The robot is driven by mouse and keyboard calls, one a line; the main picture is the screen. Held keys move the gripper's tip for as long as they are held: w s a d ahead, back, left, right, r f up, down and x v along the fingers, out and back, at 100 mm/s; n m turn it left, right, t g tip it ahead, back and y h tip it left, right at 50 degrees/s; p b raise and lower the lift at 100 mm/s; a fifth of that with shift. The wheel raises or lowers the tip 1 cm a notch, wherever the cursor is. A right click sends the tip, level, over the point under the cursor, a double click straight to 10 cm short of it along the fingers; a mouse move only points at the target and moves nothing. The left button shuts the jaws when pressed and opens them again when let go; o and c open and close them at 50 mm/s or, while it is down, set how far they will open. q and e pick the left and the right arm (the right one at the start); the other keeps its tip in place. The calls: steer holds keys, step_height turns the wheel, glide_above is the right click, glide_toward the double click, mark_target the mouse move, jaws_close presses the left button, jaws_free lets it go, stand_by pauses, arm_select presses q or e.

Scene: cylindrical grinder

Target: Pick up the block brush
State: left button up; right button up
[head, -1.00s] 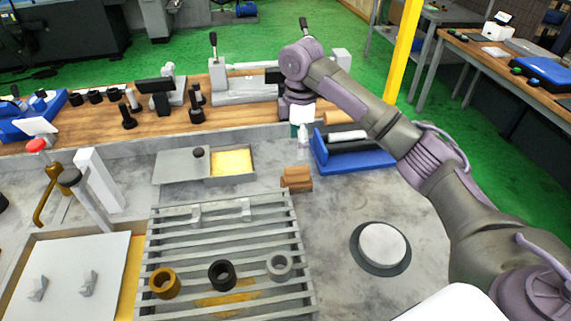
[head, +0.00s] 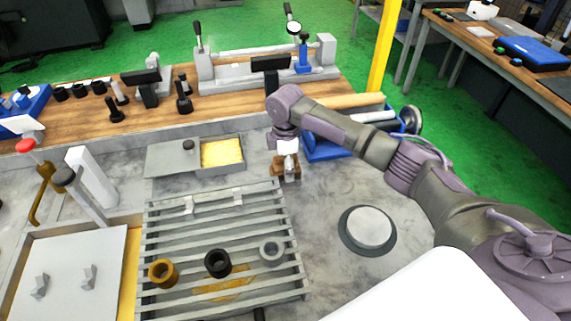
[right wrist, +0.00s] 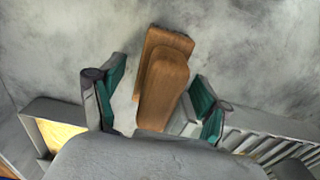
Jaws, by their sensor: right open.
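The block brush (head: 278,170) is a brown wooden block on the grey surface, just beyond the far right corner of the slatted rack. It also shows in the right wrist view (right wrist: 163,85), with a rounded grip on top of a wider base. My right gripper (head: 287,170) is over it and partly hides it in the head view. In the right wrist view the open gripper (right wrist: 158,100) has its green-padded fingers to either side of the brush, with a gap on both sides. I cannot tell the height of the fingertips above the surface. My left gripper is not in view.
The slatted rack (head: 215,235) holds several rings nearby. An open box with yellow contents (head: 222,153) is to the left of the brush. A blue holder (head: 325,148) stands to its right. A round plate (head: 369,228) lies at right. The surface between is clear.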

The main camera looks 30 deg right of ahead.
steer(key=shift+f, duration=0.7)
steer(key=c, duration=1.3)
steer(key=shift+r, duration=0.2)
steer(key=shift+r, duration=0.2)
steer(key=r, duration=0.1)
steer(key=r+b, duration=0.1)
steer(key=r, duration=0.1)
steer(key=shift+s+d+r+b, duration=0.15)
steer(key=shift+d+r+b, duration=0.15)
steer(key=s+d+r+b, duration=0.2)
steer(key=s+d+r, duration=0.4)
steer(key=s+d, duration=0.1)
steer(key=shift+s+d+r, duration=0.35)
steer(key=shift+s, duration=0.1)
